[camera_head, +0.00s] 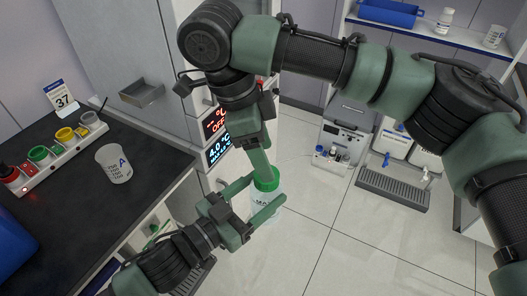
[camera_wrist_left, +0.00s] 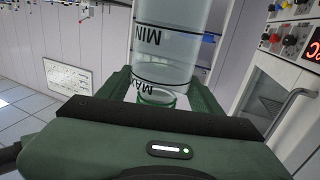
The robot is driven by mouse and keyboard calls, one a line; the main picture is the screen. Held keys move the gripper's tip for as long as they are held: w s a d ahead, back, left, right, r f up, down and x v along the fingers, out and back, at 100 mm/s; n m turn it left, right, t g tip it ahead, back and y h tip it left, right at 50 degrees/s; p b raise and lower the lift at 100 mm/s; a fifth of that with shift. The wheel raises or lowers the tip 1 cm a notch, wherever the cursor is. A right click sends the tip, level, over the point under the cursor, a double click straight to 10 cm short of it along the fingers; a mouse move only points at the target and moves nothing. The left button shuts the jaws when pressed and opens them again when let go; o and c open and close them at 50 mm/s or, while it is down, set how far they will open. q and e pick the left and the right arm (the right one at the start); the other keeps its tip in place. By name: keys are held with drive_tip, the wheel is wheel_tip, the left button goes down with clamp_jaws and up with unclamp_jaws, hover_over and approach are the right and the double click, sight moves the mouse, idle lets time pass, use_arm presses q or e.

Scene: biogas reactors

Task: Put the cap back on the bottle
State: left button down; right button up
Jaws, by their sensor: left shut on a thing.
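My left gripper (camera_head: 254,208) comes in from the lower left and is shut on a clear bottle (camera_head: 263,208). In the left wrist view the bottle (camera_wrist_left: 168,45) shows MIN and MAX marks, upside down, and a greenish ring near the fingers.
A dark counter (camera_head: 70,225) at the left holds a white beaker (camera_head: 115,164) and a strip of coloured knobs (camera_head: 50,155). A cabinet with lit displays (camera_head: 217,152) stands close behind the grippers. Open tiled floor (camera_head: 315,225) lies to the right.

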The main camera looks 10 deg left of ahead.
drive_tip(key=n, duration=0.7)
drive_tip(key=shift+r, duration=0.15)
drive_tip(key=n, duration=0.7)
drive_tip(key=shift+d+r+y, duration=0.1)
drive_tip(key=shift+r+y, duration=0.1)
drive_tip(key=shift+y, duration=0.2)
drive_tip(key=n, duration=0.7)
drive_tip(key=shift+r+n+y, duration=0.15)
drive_tip(key=shift+n+y, duration=0.15)
drive_tip(key=n, duration=0.7)
drive_tip(key=shift+d+r, duration=0.1)
drive_tip(key=shift+r, duration=0.1)
drive_tip(key=n, duration=0.5)
drive_tip(key=shift+r+y, duration=0.15)
drive_tip(key=shift+y, duration=0.15)
drive_tip(key=n, duration=0.7)
drive_tip(key=shift+r+g, duration=0.25)
drive_tip(key=shift+g, duration=0.05)
drive_tip(key=n, duration=0.5)
drive_tip(key=shift+d+r+y, duration=0.1)
drive_tip(key=shift+r+y, duration=0.05)
drive_tip(key=shift+y, duration=0.25)
drive_tip(key=n, duration=0.6)
drive_tip(key=shift+r+n, duration=0.25)
drive_tip(key=shift+n, duration=0.05)
